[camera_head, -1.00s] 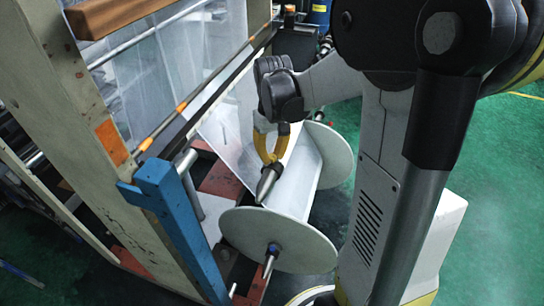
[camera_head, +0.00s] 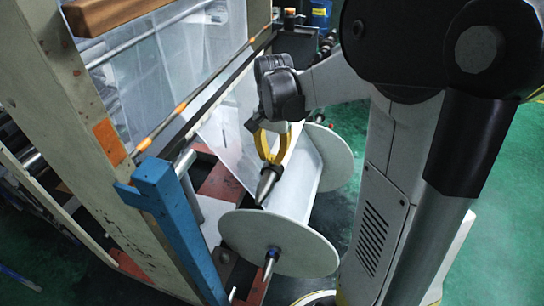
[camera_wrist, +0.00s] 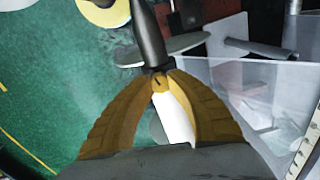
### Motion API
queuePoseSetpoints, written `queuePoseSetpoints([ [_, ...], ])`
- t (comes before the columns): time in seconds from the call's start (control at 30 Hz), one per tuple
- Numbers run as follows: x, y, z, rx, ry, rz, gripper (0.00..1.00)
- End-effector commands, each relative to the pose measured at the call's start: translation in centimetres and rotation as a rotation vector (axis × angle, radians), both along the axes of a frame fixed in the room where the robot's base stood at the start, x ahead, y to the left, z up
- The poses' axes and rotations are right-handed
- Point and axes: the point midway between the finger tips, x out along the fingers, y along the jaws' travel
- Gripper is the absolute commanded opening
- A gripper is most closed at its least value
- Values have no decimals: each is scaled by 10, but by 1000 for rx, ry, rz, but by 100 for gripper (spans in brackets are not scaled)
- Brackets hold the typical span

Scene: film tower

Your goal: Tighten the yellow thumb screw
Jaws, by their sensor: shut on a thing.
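My gripper (camera_head: 268,160) has yellow fingers closed at the tips. They are shut on a dark grey tapered metal piece (camera_head: 267,185), held over the white film roll in the head view. In the wrist view the fingers (camera_wrist: 160,78) meet at the base of this same grey piece (camera_wrist: 148,35), which extends away toward the top. I cannot pick out a separate yellow thumb screw; yellow at the fingertips blends with the fingers.
A film roll with white end discs (camera_head: 278,241) lies below my gripper. A blue post (camera_head: 168,205) and a beige frame (camera_head: 75,105) stand left. A long dark bar (camera_head: 205,95) runs behind the gripper. Green floor (camera_head: 500,220) is open at right.

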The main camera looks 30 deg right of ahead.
Motion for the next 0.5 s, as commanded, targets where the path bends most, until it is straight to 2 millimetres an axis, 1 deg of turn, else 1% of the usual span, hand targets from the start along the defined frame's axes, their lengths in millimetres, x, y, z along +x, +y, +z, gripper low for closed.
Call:
queuePoseSetpoints([
  [0.5, 0, 0, -1, 4, -1, -487, 0],
])
